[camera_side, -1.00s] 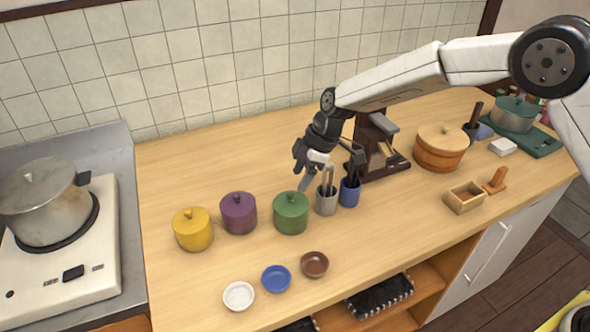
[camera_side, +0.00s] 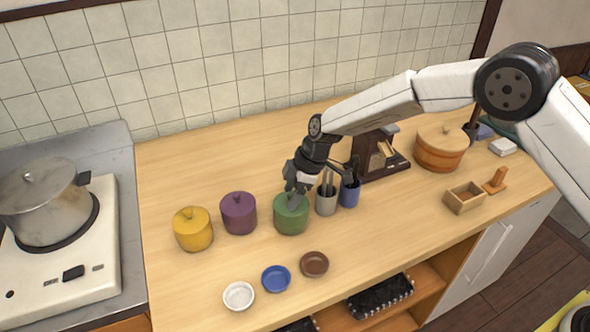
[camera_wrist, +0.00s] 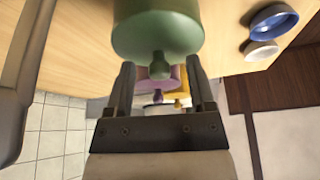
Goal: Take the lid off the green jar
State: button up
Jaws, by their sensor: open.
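The green jar (camera_side: 291,219) stands on the wooden counter with its lid on. In the wrist view the green lid (camera_wrist: 157,42) fills the top middle, and its knob (camera_wrist: 159,66) sits between the two finger tips. My gripper (camera_side: 298,190) is open, just above the lid in the side view, and hides the knob there. It also shows in the wrist view (camera_wrist: 158,72), with a gap between each finger and the knob. I cannot tell whether the fingers touch the lid.
A purple jar (camera_side: 239,213) and a yellow jar (camera_side: 193,230) stand left of the green one. A grey cup (camera_side: 326,204) and a blue cup (camera_side: 349,195) with utensils stand close on its right. Small white (camera_side: 239,296), blue (camera_side: 276,279) and brown dishes (camera_side: 314,264) lie in front.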

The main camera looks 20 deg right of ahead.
dwell(0.4)
grip_shut()
jog(key=shift+r, duration=0.15)
jog(key=shift+r, duration=0.8)
jog(key=s+d+r, duration=0.5)
jog(key=s+r, duration=0.6)
jog(key=s, duration=0.2)
jog(key=shift+a+r, duration=0.1)
